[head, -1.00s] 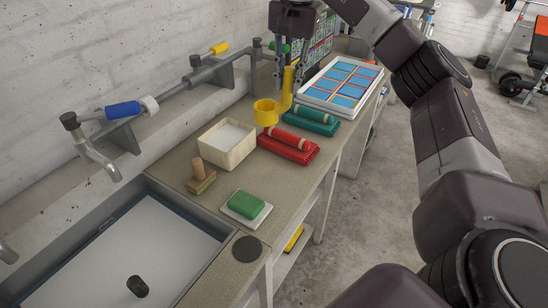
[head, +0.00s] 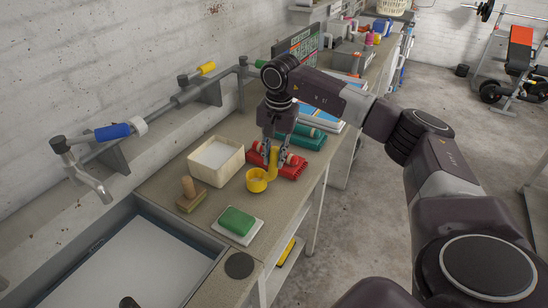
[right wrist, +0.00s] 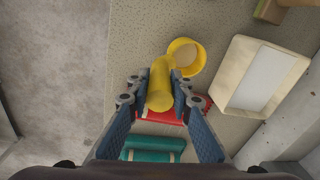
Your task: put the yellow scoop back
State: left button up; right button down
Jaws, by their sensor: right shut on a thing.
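The yellow scoop (head: 257,181) has a round cup and a thick handle that points up. My right gripper (head: 273,155) is shut on the handle, in front of the red folded towel. The cup is at the handle's lower end, to the left of it. In the right wrist view the handle (right wrist: 161,85) lies between my fingers (right wrist: 161,88), with the open cup (right wrist: 187,56) beyond. I cannot tell whether the cup touches the counter. A cream box (head: 227,173) with a white filling stands left of the scoop. My left gripper is out of view.
The red towel (head: 292,171) and a teal towel (head: 315,141) lie behind the scoop. A wooden-handled block (head: 190,196) and a green sponge on a white dish (head: 238,222) are nearer. Bare counter (head: 224,199) lies between the box, block and scoop. The sink is at lower left.

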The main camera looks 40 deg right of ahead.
jog(key=shift+f, duration=0.55)
jog(key=c, duration=1.7)
grip_release()
jog(key=shift+f, duration=0.15)
jog(key=shift+c, duration=0.2)
